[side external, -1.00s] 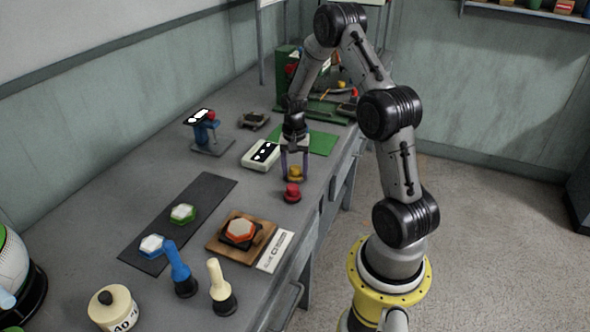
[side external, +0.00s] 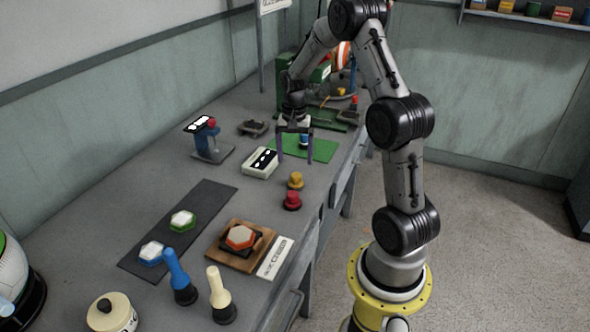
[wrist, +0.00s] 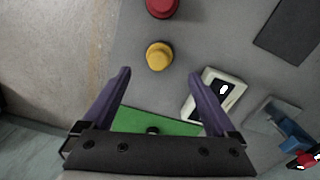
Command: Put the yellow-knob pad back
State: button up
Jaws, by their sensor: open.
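The yellow-knob pad (side external: 295,181) stands upright on the grey bench near its front edge, just behind the red-knob pad (side external: 291,200). In the wrist view the yellow knob (wrist: 159,56) is seen from above, beyond the fingertips and apart from them. My gripper (side external: 296,161) is open and empty, above the bench by the green mat (side external: 318,148). Its two purple fingers (wrist: 160,85) are spread wide in the wrist view. A small blue-topped item (side external: 304,141) shows on the green mat, partly behind my gripper.
A white box with a black panel (side external: 260,162) lies left of my gripper. A blue stand (side external: 208,140) is further left. A wooden board with an orange-rimmed hexagon (side external: 240,240), a dark mat (side external: 205,205) and blue and cream handles are nearer the camera. Bench between the dark mat and the pads is clear.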

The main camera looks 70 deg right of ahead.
aim_at(294, 175)
jog(key=s+a+r+n+t+h, duration=0.1)
jog(key=a+r+n, duration=0.2)
jog(key=a+r, duration=0.45)
jog(key=s+a+r+n+t, duration=0.1)
jog(key=s+a+r+n, duration=0.15)
jog(key=a+r, duration=0.5)
jog(key=s+a+r+n+t+y, duration=0.1)
jog(key=s+a+r+n+t, duration=0.1)
jog(key=s+a+n, duration=0.7)
jog(key=s+a+t, duration=0.1)
jog(key=s+a, duration=0.1)
jog(key=s, duration=0.1)
jog(key=shift+s+a+r+t, duration=0.15)
jog(key=shift+a+t, duration=0.15)
jog(key=shift+t, duration=0.1)
